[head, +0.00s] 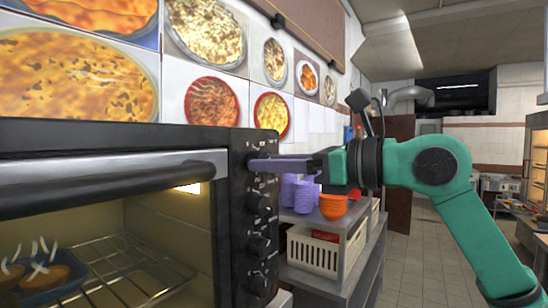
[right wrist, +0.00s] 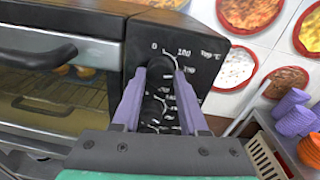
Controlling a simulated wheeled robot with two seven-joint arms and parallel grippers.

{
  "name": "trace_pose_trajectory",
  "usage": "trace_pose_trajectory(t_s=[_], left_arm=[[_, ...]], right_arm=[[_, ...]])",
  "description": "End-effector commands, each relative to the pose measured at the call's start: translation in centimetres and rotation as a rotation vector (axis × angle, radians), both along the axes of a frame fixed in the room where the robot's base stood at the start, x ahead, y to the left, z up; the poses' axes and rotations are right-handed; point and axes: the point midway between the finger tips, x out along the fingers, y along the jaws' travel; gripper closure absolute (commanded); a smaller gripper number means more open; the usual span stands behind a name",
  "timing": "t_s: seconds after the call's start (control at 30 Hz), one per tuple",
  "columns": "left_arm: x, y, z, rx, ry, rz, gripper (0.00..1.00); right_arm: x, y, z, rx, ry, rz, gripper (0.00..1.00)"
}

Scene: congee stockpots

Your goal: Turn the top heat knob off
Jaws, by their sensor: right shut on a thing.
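A black toaster oven stands close in front of me, its control panel (head: 254,275) on its right side with a column of black knobs. The top heat knob (right wrist: 160,68) is under a printed scale with 0 at the left and 100 near the middle. My right gripper (head: 264,162) reaches in from the right, its purple fingers shut on the top knob, one on each side. The fingers partly hide the knob in the head view, and its pointer cannot be made out. Lower knobs (head: 260,246) show below it. My left gripper is out of view.
The oven's door handle (head: 110,174) juts out left of the panel. Inside, a lit rack (head: 135,275) and a dark tray of food show. Right of the oven, a shelf holds purple bowls (head: 298,192), orange bowls (head: 333,206) and a white basket (head: 313,252).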

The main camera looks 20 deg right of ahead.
Motion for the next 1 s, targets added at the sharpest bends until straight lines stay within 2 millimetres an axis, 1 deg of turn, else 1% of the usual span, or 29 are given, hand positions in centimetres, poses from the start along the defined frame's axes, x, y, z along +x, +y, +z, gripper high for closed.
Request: trace_pose_trajectory(t_s=[0.03, 0.4, 1.0], left_arm=[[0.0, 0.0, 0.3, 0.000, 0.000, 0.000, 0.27], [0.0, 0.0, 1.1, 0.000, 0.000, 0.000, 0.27], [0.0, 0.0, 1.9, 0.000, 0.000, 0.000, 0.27]], right_arm=[[0.0, 0.0, 0.2, -0.031, -0.026, 0.000, 1.00], [0.0, 0.0, 0.2, -0.301, -0.251, 0.000, 1.00], [0.0, 0.0, 0.2, -0.735, -0.612, -0.001, 1.00]])
